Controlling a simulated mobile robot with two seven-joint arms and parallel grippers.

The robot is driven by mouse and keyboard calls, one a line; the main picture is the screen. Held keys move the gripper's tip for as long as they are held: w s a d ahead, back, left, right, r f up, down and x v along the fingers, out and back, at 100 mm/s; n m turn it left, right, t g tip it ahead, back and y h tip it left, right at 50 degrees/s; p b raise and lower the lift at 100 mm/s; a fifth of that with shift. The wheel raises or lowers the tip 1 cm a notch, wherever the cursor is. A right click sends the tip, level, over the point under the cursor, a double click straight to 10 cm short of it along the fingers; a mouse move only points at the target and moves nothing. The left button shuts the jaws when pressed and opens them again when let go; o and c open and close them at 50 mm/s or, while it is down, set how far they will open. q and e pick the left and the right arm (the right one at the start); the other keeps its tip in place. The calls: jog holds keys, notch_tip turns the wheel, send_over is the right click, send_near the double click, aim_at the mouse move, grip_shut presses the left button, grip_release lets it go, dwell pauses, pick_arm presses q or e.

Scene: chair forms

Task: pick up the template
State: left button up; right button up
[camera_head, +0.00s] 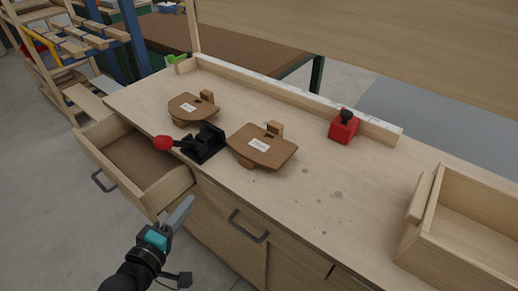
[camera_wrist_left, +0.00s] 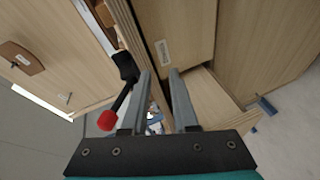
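Two brown wooden templates lie on the workbench top in the head view, each with a white label and a raised wooden block. One template (camera_head: 193,108) is at the back left; the other template (camera_head: 250,151) is nearer the middle. A brown template (camera_wrist_left: 20,60) also shows at the left edge of the left wrist view. My left gripper (camera_head: 184,211) is in front of the bench by the open drawer, below and apart from the templates. In the left wrist view, its fingers (camera_wrist_left: 159,76) are apart with nothing held between them. My right gripper is out of view.
A black toggle clamp (camera_head: 205,143) with a red handle tip sits between the templates; it also shows in the left wrist view (camera_wrist_left: 123,75). An open drawer (camera_head: 165,194) juts out at left. A red block (camera_head: 343,130) and a wooden box (camera_head: 440,250) stand at right.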

pick_arm(q)
notch_tip(320, 180, up, 8)
jog(key=d+n+t+h+b, duration=0.1)
jog(key=d+n+t+h, duration=0.1)
jog(key=d, duration=0.1)
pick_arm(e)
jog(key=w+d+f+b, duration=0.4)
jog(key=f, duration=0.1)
pick_arm(q)
jog(key=b, duration=0.1)
send_near(229, 146)
jog(key=x, duration=0.3)
jog(key=shift+r, duration=0.1)
jog(key=shift+w+d+b, duration=0.15)
jog(key=shift+w+b, duration=0.2)
jog(key=shift+w, duration=0.1)
jog(key=shift+b+x, duration=0.5)
jog(key=shift+x, duration=0.55)
jog(key=shift+b+x, duration=0.4)
jog(key=shift+x, duration=1)
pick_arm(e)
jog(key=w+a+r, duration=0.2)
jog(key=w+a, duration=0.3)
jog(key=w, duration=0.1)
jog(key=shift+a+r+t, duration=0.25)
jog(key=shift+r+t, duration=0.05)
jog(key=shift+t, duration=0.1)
pick_arm(q)
jog(key=shift+c, duration=0.3)
grip_shut()
